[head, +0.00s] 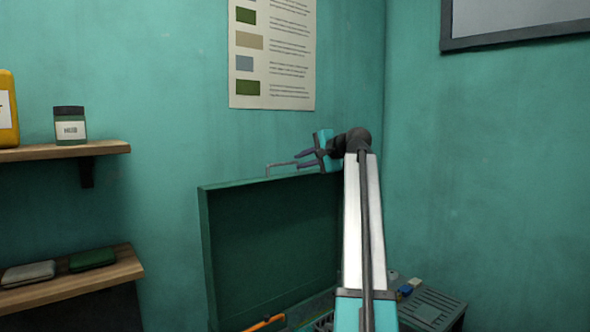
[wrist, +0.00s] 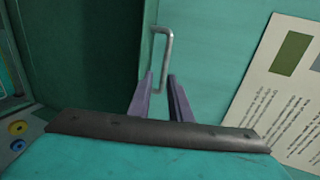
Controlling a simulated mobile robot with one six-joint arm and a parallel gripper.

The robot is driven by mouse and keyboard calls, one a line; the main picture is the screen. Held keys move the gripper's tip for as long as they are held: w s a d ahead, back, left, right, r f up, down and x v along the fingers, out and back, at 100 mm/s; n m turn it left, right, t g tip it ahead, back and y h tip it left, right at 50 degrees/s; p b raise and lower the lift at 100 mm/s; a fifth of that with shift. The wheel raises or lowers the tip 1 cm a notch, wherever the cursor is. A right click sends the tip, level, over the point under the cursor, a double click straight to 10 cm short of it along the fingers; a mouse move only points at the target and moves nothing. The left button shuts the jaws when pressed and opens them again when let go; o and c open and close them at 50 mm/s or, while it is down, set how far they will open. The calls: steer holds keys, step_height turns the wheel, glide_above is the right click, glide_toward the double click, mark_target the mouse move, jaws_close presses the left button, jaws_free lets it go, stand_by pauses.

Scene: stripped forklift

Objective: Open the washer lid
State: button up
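The washer lid (head: 270,245) is a dark green panel standing upright, raised from the machine below it. It also shows in the wrist view (wrist: 85,60). A thin grey metal handle (head: 280,165) sticks up at its top edge, and it shows as a bent bar in the wrist view (wrist: 167,60). My gripper (head: 298,159) is at the lid's top edge beside the handle. Its two purple-grey fingers (wrist: 162,77) are apart, with the near end of the handle around the gap between their tips. I cannot tell whether they touch it. The lid's lower right is hidden behind my arm.
A grey-green machine top (head: 432,308) with a blue part lies at the lower right. An orange tool (head: 265,322) lies at the lid's foot. Wooden shelves (head: 75,150) hold a jar and a yellow container at left. A poster (head: 272,55) hangs on the wall behind.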

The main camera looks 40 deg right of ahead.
steer(key=b+v, duration=0.1)
steer(key=v, duration=0.4)
steer(key=shift+s, duration=0.2)
stand_by(0.5)
